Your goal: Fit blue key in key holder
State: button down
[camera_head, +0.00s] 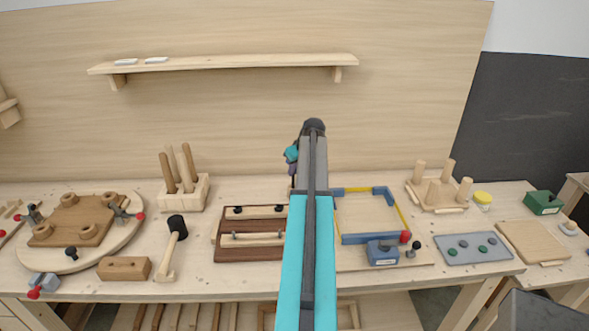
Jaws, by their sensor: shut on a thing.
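My arm reaches forward over the middle of the bench, and a small teal and dark part of its wrist shows just left of the upper arm. My gripper's fingers are hidden behind the arm, with anything between them. I cannot pick out a blue key for certain. A blue block (382,253) with a red knob beside it sits at the front, right of my arm. Which thing is the key holder I cannot tell. A shallow tray (403,216) with blue and yellow edges lies right of my arm. A dark wooden holder (228,254) with light bars lies left of it.
A peg block (203,192) stands behind left, with a mallet (173,249) and a round board (126,233) left of the arm. A pegged stand (440,192), grey plate (456,255) and green block (543,202) lie right. A shelf (220,63) hangs above.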

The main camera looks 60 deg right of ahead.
jog(key=shift+f+b, duration=0.55)
jog(key=shift+f, duration=0.5)
jog(key=shift+f, duration=0.4)
dwell(0.5)
jog(key=c, duration=1.8)
grip_release()
jog(key=shift+o, duration=0.2)
jog(key=shift+s+r+b, duration=0.1)
jog(key=shift+r+b, duration=0.05)
jog(key=shift+b, duration=0.15)
jog(key=b+v, duration=0.3)
jog(key=v, duration=1)
jog(key=shift+r+b, duration=0.2)
jog(key=shift+b, duration=0.2)
jog(key=shift+a+r, duration=0.1)
